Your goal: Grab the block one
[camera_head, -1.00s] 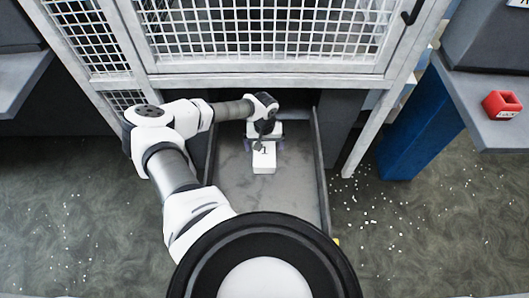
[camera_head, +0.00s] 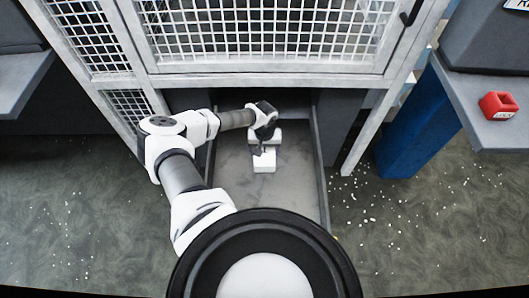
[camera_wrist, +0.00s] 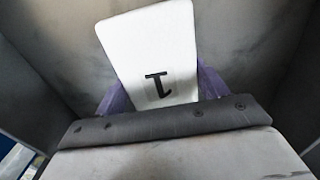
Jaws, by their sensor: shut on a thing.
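The white block one (camera_head: 264,163) is in the grey tray (camera_head: 298,190) below the mesh cage. The lower part of the block and the finger contact are partly hidden. I cannot tell whether the block is lifted off the tray floor.
Tray walls (camera_head: 322,165) stand close on both sides. The mesh cage (camera_head: 265,35) rises behind the tray. A red object (camera_head: 498,105) sits on a grey shelf at the right, above a blue post (camera_head: 415,125). White bits are scattered on the floor. The near tray floor is clear.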

